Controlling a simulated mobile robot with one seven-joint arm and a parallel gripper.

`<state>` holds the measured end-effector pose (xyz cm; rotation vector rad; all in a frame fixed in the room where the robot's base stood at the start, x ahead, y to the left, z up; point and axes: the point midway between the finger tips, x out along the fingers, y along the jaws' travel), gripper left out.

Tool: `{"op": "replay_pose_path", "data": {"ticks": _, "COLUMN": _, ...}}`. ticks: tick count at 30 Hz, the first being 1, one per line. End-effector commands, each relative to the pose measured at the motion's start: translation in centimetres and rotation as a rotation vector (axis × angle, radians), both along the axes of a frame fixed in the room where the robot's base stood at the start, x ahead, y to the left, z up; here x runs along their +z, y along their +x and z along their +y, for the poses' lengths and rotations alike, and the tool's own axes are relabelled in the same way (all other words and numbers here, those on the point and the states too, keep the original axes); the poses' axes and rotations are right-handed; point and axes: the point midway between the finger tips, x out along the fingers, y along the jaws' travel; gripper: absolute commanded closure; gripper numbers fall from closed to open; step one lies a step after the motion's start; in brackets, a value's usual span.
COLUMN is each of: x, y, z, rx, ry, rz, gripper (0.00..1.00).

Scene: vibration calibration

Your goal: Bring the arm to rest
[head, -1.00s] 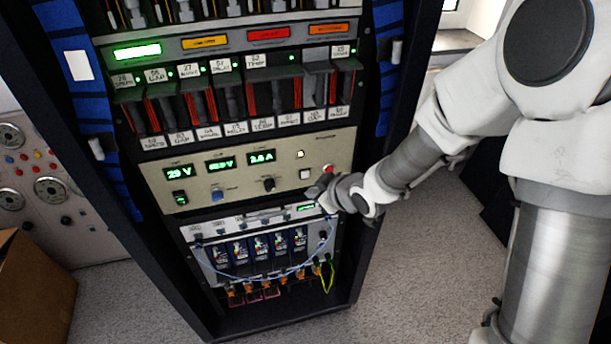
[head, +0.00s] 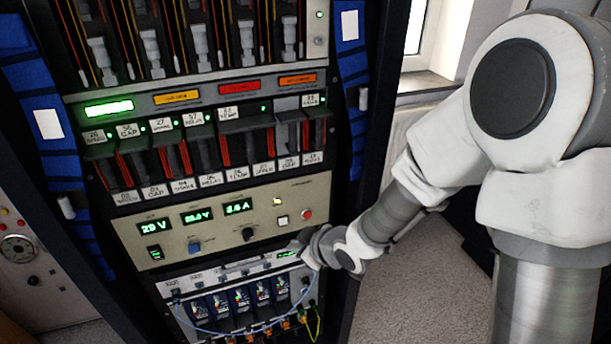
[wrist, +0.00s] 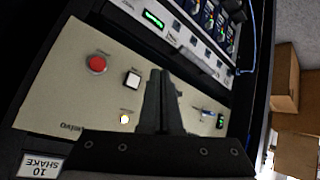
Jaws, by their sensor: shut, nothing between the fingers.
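My gripper (head: 303,245) is in front of the rack, below the right end of the beige control panel (head: 150,225). In the wrist view its two dark fingers (wrist: 162,95) are pressed together with nothing between them, and they cover part of the panel. A red round button (wrist: 97,63) and a white square button (wrist: 132,79) lie to the left of the fingers. They also show in the head view, the red button (head: 307,214) just above my gripper and the white button (head: 282,221) beside it. I cannot tell if the fingertips touch the panel.
The panel has lit green displays (head: 238,207) and a black knob (head: 248,234). Below it is a bay of dark modules (head: 241,297) with a loose blue cable. Labelled slots (head: 200,150) are above. Cardboard boxes (wrist: 285,78) stand on the floor at right in the wrist view.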

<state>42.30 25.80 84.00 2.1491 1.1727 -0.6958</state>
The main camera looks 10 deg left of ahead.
Motion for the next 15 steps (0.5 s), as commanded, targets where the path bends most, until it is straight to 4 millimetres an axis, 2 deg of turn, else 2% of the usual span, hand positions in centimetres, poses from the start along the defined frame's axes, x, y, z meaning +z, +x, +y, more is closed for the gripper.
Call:
{"op": "replay_pose_path", "data": {"ticks": 4, "x": 0.4, "y": 0.3, "z": -0.6, "rx": -0.017, "ry": -0.01, "rz": -0.003, "gripper": 1.0}}
{"op": "replay_pose_path", "data": {"ticks": 7, "x": 1.7, "y": 0.9, "z": -2.3, "rx": -0.072, "ry": -0.043, "rz": -0.006, "gripper": 1.0}}
{"op": "replay_pose_path", "data": {"ticks": 11, "x": 4.7, "y": 1.7, "z": -6.5, "rx": -0.204, "ry": -0.106, "rz": -0.003, "gripper": 1.0}}
{"op": "replay_pose_path", "data": {"ticks": 15, "x": 8.2, "y": 1.4, "z": -11.6, "rx": -0.379, "ry": -0.158, "rz": 0.022, "gripper": 1.0}}
